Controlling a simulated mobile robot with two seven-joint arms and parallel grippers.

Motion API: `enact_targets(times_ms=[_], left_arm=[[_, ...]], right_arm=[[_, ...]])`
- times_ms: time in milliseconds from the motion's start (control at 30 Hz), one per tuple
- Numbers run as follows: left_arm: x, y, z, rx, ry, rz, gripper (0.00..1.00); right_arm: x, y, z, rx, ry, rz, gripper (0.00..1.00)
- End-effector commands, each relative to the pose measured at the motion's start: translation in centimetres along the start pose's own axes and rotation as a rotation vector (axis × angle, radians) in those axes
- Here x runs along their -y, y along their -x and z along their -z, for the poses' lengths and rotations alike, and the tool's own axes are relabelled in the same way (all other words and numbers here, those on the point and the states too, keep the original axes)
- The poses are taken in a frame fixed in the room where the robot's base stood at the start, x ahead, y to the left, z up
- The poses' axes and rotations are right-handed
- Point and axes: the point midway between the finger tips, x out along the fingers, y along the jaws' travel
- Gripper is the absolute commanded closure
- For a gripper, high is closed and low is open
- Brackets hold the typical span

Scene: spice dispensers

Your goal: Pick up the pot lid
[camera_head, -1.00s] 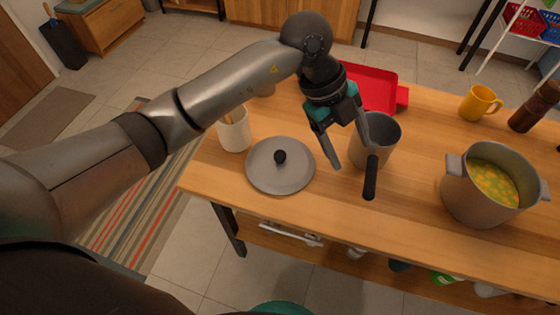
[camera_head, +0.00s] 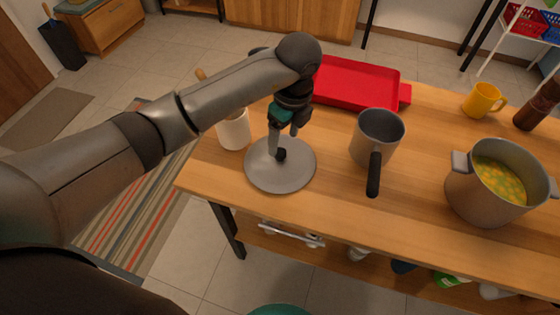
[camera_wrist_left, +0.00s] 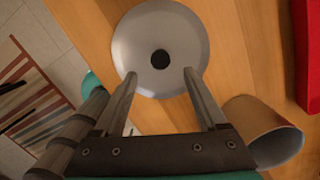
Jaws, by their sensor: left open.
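The pot lid (camera_head: 280,176) is a round grey disc with a black knob (camera_head: 280,154), lying flat near the left end of the wooden table. My left gripper (camera_head: 284,141) is above the lid, its fingers pointing down by the knob. In the left wrist view the lid (camera_wrist_left: 150,28) lies beyond the fingers. The knob (camera_wrist_left: 160,59) shows between the two spread fingertips (camera_wrist_left: 160,74), slightly past them. The gripper is open and holds nothing. The pot (camera_head: 490,190) with yellow-green soup stands at the right. My right gripper is not in view.
A grey saucepan (camera_head: 377,130) with a black handle stands right of the lid, its handle toward the front edge. A red tray (camera_head: 355,82) is behind. A white utensil holder (camera_head: 233,130) stands close left of the lid. A yellow mug (camera_head: 482,100) is at the back right.

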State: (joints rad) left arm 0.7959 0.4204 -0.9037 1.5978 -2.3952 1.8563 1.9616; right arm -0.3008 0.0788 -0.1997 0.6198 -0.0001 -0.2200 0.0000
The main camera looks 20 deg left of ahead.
Motion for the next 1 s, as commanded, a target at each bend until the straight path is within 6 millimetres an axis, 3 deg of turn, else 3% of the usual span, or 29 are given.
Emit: enact_targets(times_ms=[400,700,1000], left_arm=[[0.0,-5.0,-0.4,-0.001,-0.001,-0.002,0.26],[0.1,-5.4,-0.4,-0.001,-0.001,0.001,0.26],[0.1,-5.4,-0.4,-0.001,-0.001,0.001,0.57]], right_arm=[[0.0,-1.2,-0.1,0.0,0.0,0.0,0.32],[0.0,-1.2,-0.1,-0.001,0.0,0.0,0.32],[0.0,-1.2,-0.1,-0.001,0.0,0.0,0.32]])
